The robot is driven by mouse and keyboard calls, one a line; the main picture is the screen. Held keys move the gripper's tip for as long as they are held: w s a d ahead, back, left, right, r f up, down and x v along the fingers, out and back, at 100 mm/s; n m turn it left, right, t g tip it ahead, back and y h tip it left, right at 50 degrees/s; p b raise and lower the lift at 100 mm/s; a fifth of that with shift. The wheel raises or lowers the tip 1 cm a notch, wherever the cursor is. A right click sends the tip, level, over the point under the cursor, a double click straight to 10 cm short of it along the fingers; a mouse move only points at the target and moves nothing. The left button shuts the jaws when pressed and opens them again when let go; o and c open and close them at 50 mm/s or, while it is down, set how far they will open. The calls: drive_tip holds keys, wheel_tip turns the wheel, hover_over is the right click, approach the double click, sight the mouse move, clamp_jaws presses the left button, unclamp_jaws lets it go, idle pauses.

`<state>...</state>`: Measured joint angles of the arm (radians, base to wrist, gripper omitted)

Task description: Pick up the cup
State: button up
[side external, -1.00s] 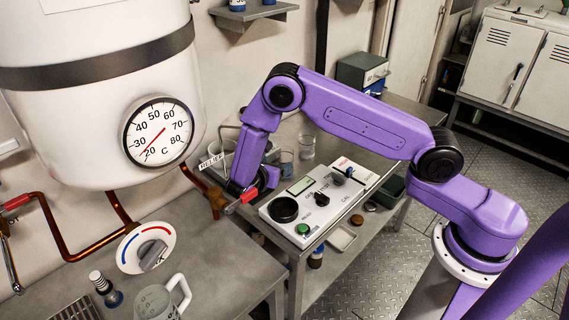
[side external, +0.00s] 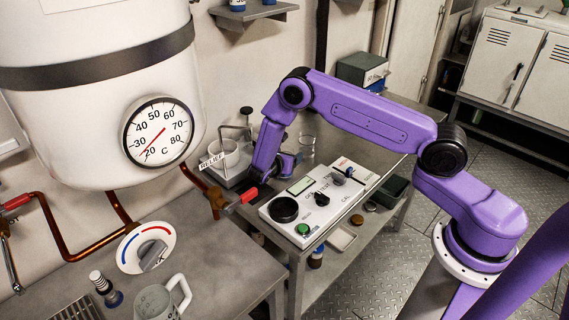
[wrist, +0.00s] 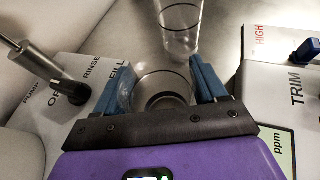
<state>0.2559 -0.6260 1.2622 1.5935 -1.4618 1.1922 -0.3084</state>
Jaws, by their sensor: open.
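A clear cup (wrist: 163,88) sits between the blue fingers of my gripper (wrist: 162,75) in the wrist view, and the fingers stand open on either side of it. I cannot tell whether they touch it. In the side view my gripper (side external: 287,163) is low over the bench behind the test box and hides this cup. A second clear cup (side external: 307,146) stands just beyond; it also shows at the top of the wrist view (wrist: 180,28). A grey mug (side external: 157,302) stands on the near bench.
A white test box (side external: 345,178) with knobs lies close on the right of my gripper. A rinse and fill unit (side external: 223,156) with a lever stands on its left. A tank with a dial (side external: 160,133), a red-handled valve (side external: 241,201) and copper pipes are nearer the camera.

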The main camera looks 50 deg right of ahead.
drive_tip(key=c, duration=0.7)
drive_tip(key=shift+r, duration=0.1)
